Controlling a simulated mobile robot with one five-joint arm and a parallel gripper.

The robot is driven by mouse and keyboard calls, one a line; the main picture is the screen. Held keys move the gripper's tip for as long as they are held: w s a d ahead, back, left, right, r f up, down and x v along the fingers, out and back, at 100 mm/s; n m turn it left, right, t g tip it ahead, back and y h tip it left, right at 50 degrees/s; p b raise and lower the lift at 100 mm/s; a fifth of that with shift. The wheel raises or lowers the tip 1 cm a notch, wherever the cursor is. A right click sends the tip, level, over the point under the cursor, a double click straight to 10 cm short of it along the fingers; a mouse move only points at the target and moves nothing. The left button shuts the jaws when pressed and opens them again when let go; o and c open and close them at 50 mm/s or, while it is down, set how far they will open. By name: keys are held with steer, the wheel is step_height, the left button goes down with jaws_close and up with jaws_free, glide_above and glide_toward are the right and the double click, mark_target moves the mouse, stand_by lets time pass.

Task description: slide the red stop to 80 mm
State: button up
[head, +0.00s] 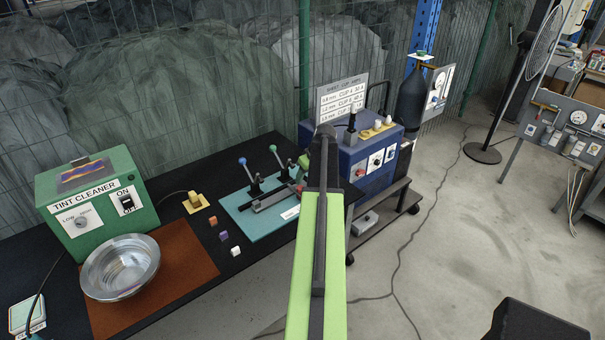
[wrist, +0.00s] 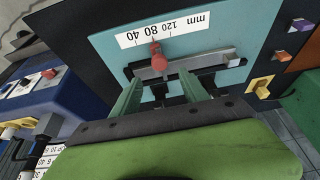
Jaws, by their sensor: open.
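The red stop (wrist: 157,61) sits on a grey rail (wrist: 190,63) in the wrist view, with its red tip close to the 80 mark of the white mm scale (wrist: 208,24). The scale reads upside down there, and the exact reading is unclear. My gripper (wrist: 162,88) is open, its two green fingers apart on either side of the stop, in the lower part of that view. I cannot tell whether either finger touches it. In the head view the rail (head: 274,198) lies on a teal board (head: 250,225), and my arm hides most of the gripper.
Two levers, with a blue knob (head: 242,161) and a green knob (head: 273,148), stand behind the rail. Small blocks lie left of the board. A green tint cleaner (head: 95,195) and a metal bowl (head: 120,268) are further left. A blue machine (head: 372,160) stands to the right.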

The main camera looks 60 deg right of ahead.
steer(key=p+v, duration=0.5)
steer(key=v, duration=0.3)
steer(key=shift+p, duration=0.3)
